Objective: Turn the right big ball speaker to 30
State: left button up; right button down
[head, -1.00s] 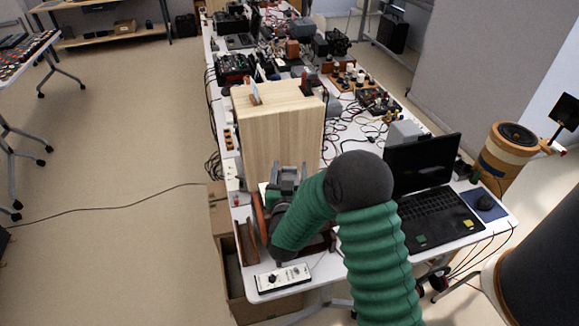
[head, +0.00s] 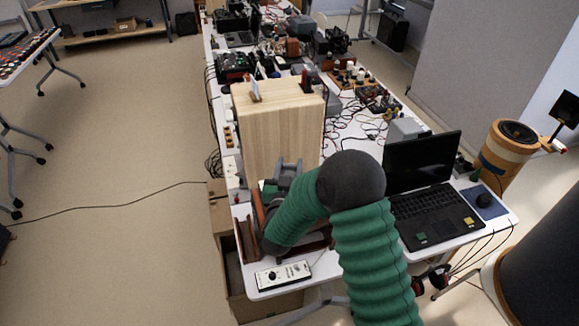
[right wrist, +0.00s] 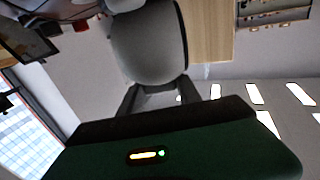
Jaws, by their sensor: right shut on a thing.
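My right gripper (head: 287,172) is in front of the pale wooden box (head: 277,115) on the long white table, at the end of my green arm. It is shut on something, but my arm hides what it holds. My left gripper is not in view.
A small white box with a dark knob (head: 283,274) lies at the table's near edge. An open laptop (head: 432,217) and a blue pad (head: 483,203) are to the right. Cables and equipment crowd the table behind. The floor on the left is mostly clear.

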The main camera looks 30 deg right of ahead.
jog(key=shift+a+m+g+h, duration=0.1)
jog(key=shift+m+g+h, duration=0.5)
jog(key=shift+h, duration=0.1)
jog(key=c, duration=0.8)
grip_release()
jog(key=shift+c, duration=0.2)
jog(key=b+v, duration=0.2)
jog(key=v, duration=1.5)
jog(key=shift+b, duration=0.3)
jog(key=shift+w+f, duration=0.1)
jog(key=shift+w, duration=0.2)
